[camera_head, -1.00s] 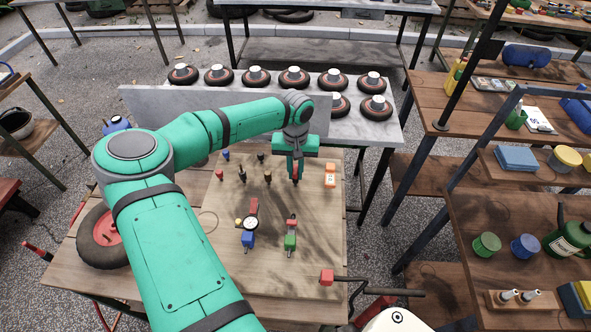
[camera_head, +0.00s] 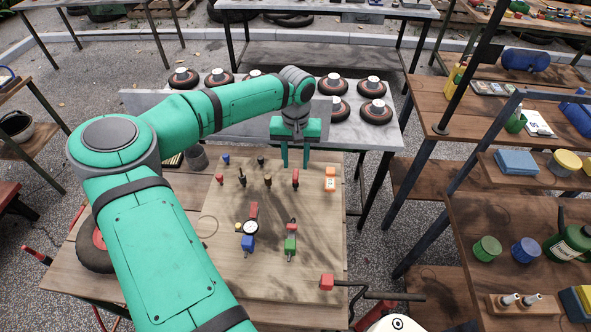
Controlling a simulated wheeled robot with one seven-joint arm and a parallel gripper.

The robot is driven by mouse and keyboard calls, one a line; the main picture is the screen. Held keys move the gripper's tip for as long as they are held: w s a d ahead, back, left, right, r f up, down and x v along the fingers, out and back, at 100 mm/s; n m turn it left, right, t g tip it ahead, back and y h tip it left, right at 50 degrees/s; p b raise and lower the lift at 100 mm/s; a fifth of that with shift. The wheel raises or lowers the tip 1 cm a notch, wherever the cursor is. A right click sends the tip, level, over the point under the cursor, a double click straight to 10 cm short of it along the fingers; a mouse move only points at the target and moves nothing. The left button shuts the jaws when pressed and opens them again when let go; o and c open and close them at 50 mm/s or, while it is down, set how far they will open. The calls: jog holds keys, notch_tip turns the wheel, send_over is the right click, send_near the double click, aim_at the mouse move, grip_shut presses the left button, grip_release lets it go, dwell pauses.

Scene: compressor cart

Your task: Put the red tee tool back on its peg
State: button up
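Black and brown tools (camera_head: 267,181) stand left of the red one, and an orange-and-white device (camera_head: 330,179) is close on its right. A gauge with a blue block (camera_head: 248,243) and a green tool (camera_head: 290,245) lie nearer. Wheels stand on the grey table (camera_head: 385,135) behind.

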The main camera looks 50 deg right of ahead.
aim_at(295, 174)
jog(key=shift+r, duration=1.7)
